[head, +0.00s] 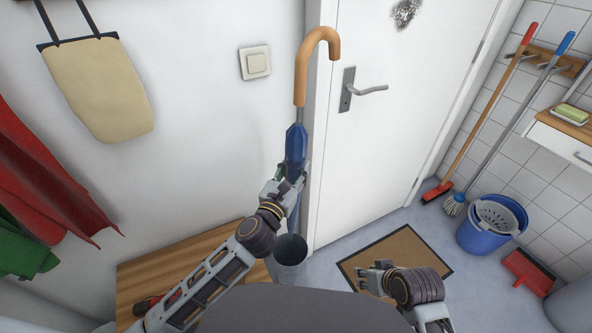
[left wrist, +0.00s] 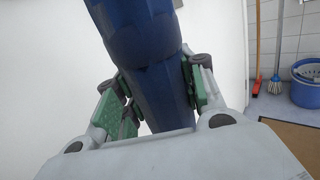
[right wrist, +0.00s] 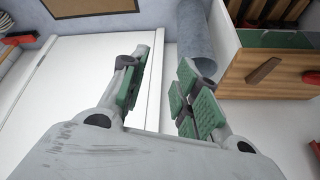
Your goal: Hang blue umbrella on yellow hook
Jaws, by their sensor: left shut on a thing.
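The blue umbrella (head: 296,143) is upright, with its curved tan handle at the top, in front of the wall beside the door frame. My left gripper (head: 289,181) is shut around its blue canopy, which fills the middle of the left wrist view (left wrist: 148,60) between the green finger pads. The umbrella's lower end runs down toward a grey bin (head: 290,262); I cannot tell whether the tip is inside it. My right gripper (head: 377,278) is empty, with its fingers apart in the right wrist view (right wrist: 160,92). No yellow hook is in view.
A beige bag (head: 98,88) and red and green cloths hang on the left wall. A wooden bench (head: 140,280) stands below them. The white door (head: 400,110) with its handle is right of the umbrella. A doormat (head: 410,255), brooms and a blue bucket (head: 490,228) are further right.

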